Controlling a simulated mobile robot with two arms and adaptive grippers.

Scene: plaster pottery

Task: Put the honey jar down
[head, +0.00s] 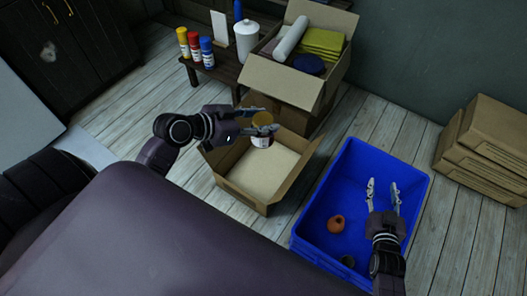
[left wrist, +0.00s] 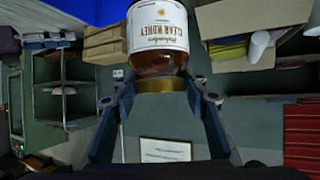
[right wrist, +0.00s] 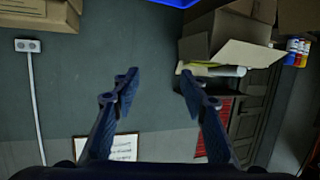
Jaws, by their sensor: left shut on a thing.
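The honey jar (head: 261,140) has a gold lid and a white label. My left gripper (head: 258,121) is shut on it and holds it over the open cardboard box (head: 222,165). In the left wrist view the jar (left wrist: 158,40) sits between the fingertips (left wrist: 160,93), its label reading "clear honey" upside down. In the head view the jar appears above the box's bare floor; its exact height I cannot tell. My right gripper (head: 383,192) is open and empty above the blue crate (head: 410,176). Its spread fingers also show in the right wrist view (right wrist: 157,85).
The blue crate holds an orange pot (head: 336,223) and a small dark item (head: 347,261). A fuller cardboard box (head: 283,81) with folded cloths stands behind the open box. Paint bottles (head: 195,46) stand on a low dark table. Flat cartons (head: 486,140) are stacked at the right.

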